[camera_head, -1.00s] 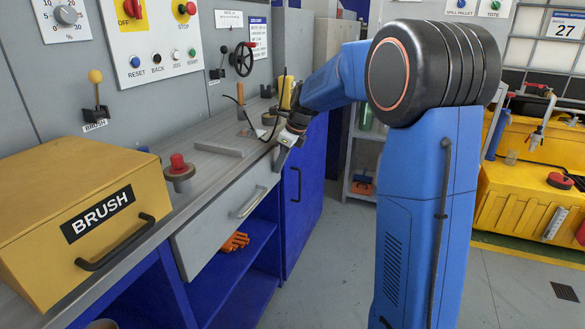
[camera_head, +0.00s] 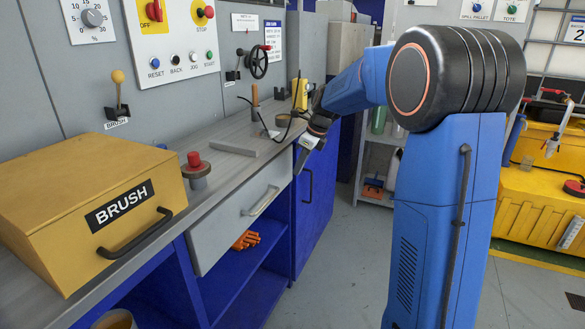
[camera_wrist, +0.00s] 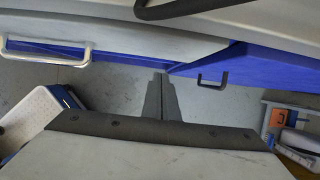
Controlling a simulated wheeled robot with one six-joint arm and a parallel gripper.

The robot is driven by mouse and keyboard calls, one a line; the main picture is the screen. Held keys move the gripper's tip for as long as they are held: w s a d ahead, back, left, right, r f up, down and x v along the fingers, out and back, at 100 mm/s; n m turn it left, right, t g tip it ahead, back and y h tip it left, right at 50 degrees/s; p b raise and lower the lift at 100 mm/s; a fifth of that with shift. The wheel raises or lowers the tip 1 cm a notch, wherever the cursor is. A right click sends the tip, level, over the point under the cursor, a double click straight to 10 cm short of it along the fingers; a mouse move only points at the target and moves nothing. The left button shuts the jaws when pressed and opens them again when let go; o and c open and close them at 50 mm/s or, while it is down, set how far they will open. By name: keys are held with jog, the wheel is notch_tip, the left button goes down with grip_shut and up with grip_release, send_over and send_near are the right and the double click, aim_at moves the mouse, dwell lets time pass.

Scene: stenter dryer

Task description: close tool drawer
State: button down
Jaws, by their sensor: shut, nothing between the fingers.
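The tool drawer (camera_head: 236,221) is the light grey front with a silver bar handle (camera_head: 262,201) under the workbench top. In the head view its front looks close under the bench edge; I cannot tell exactly how far out it stands. The drawer front (camera_wrist: 110,36) and its handle (camera_wrist: 46,62) also show at the upper left of the wrist view. My gripper (camera_head: 303,168) is at the drawer's far right end, pointing down. In the wrist view its fingers (camera_wrist: 160,92) are together and empty, right of the handle. I cannot tell whether they touch the drawer.
A yellow BRUSH box (camera_head: 95,205) and a red button (camera_head: 194,162) stand on the grey bench (camera_head: 215,180). A blue cabinet door (camera_head: 315,205) with a dark handle is right of the drawer. An orange glove (camera_head: 245,240) lies on the shelf below. The floor in front is clear.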

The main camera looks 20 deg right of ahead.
jog(key=v, duration=1)
jog(key=s+a+n+h, duration=0.1)
jog(key=s+a+n, duration=0.1)
jog(key=s+n, duration=0.35)
jog(key=s+a+n, duration=0.2)
jog(key=s, duration=0.6)
jog(key=s+f+n, duration=0.3)
jog(key=s+n, duration=0.3)
jog(key=s, duration=0.3)
jog(key=s+a+f+n+t+h, duration=0.1)
jog(key=s+f+n, duration=0.3)
jog(key=s+n, duration=0.3)
jog(key=s+a+f+n+h, duration=0.1)
jog(key=s+f+n, duration=0.2)
jog(key=s, duration=0.9)
jog(key=n, duration=0.3)
jog(key=shift+a+f+t, duration=0.15)
jog(key=shift+f+t, duration=0.15)
jog(key=shift+f, duration=0.1)
jog(key=shift+n, duration=0.25)
